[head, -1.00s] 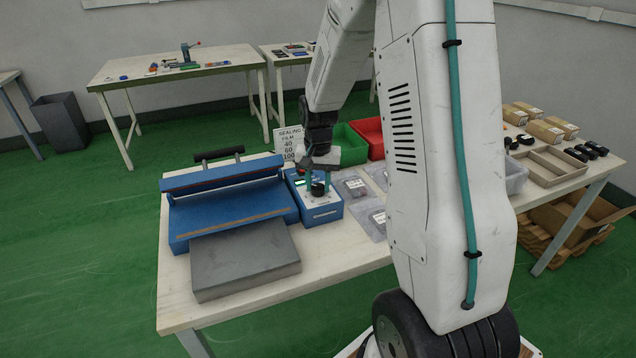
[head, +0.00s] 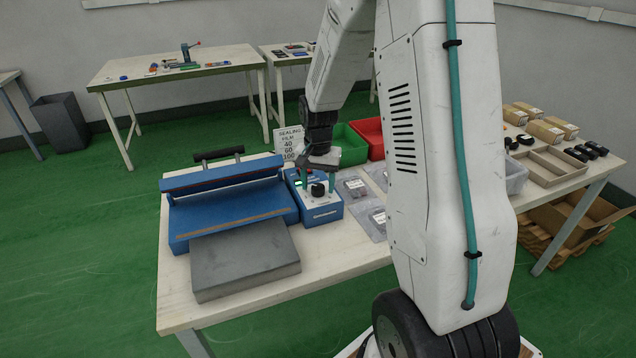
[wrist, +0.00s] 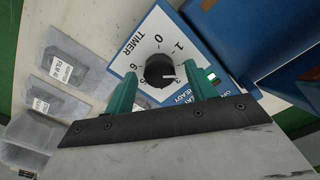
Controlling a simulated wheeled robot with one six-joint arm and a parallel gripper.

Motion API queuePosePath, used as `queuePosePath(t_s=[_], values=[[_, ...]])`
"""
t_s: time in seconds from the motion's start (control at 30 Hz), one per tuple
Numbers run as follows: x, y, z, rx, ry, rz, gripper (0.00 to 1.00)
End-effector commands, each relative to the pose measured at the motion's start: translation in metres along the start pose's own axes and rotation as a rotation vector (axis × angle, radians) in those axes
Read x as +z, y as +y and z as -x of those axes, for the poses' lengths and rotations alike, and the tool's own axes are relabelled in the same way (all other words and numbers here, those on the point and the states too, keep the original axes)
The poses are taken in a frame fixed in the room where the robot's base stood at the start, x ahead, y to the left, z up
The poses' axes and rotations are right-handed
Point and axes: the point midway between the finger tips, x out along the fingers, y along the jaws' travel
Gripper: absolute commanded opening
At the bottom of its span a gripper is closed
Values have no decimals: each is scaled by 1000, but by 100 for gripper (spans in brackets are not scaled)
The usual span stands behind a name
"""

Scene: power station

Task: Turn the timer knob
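The timer knob (head: 318,190) is a round black dial on the top of a small blue box (head: 322,214) with a white face. In the wrist view the knob (wrist: 155,68) has a white pointer aimed to the right of the picture, below the 1. The printed 0, 1, 5, 6 and the word TIMER can be read; the marks near the pointer are partly hidden. My gripper (head: 318,179) is above the box with its teal fingers apart. The fingers (wrist: 160,76) stand on either side of the knob, with gaps, and hold nothing.
A blue sealing machine (head: 232,195) with a grey plate (head: 245,258) stands left of the box. A sealing film sign (head: 290,143) is behind. Bagged parts (head: 352,187) lie right of the box, with green (head: 352,148) and red (head: 368,134) bins beyond.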

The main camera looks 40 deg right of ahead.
Motion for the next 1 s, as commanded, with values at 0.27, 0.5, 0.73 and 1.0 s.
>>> queuePosePath(t_s=[0.27,0.5,0.73,1.0], values=[[0,0,6,0,0,0,56],[0,0,45,-1,2,0,56],[0,0,73,0,0,0,56],[0,0,78,0,-1,0,56]])
